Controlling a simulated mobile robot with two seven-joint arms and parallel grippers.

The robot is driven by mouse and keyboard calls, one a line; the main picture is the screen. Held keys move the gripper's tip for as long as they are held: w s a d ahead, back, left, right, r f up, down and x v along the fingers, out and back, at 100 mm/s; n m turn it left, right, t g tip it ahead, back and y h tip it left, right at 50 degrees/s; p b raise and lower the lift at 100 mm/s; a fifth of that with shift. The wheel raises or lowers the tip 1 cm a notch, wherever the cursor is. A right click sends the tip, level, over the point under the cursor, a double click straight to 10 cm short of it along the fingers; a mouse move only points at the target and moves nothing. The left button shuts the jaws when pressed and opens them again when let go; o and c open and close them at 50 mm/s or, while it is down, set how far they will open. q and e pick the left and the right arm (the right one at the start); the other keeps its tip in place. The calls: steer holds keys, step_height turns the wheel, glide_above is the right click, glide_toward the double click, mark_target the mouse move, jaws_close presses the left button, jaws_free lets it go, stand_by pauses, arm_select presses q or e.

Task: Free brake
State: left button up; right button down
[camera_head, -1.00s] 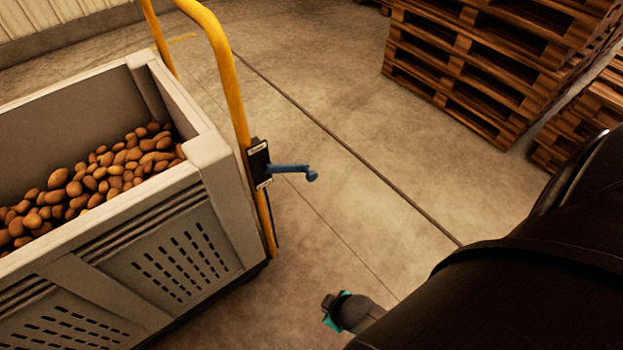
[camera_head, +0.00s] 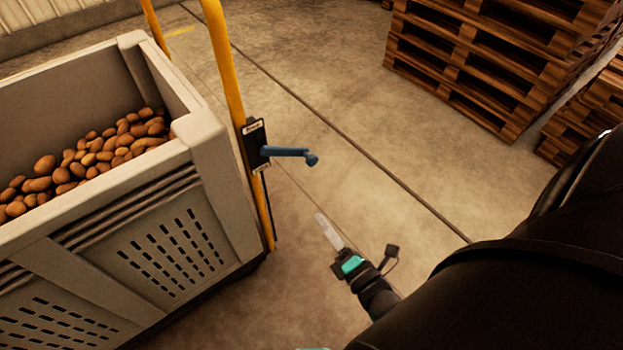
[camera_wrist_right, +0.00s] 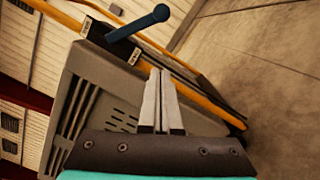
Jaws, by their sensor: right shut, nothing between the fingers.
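The blue brake lever (camera_head: 288,153) sticks out to the right from a dark labelled plate (camera_head: 255,145) on the yellow handle frame (camera_head: 229,75). The lever lies roughly level in the head view. It also shows in the right wrist view (camera_wrist_right: 140,27), above the fingertips, with its knob end toward the top. My right gripper (camera_head: 320,218) is shut and empty, below and to the right of the lever and apart from it. Its closed fingers show in the right wrist view (camera_wrist_right: 158,75). My left gripper is not in view.
A grey crate (camera_head: 208,150) of potatoes (camera_head: 85,160) stands at left beside the yellow frame. Stacked wooden pallets (camera_head: 480,70) stand at upper right. The concrete floor between the lever and the pallets is clear.

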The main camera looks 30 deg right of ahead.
stand_by(0.3)
steer(key=b, duration=0.4)
glide_toward(291, 156)
steer(key=w+d+f, duration=0.1)
steer(key=w+f, duration=0.3)
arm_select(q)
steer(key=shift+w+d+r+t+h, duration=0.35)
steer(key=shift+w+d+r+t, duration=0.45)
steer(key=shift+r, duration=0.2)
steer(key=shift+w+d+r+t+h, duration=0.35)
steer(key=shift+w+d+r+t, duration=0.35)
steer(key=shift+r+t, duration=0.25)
arm_select(e)
steer(key=shift+d+r, duration=0.5)
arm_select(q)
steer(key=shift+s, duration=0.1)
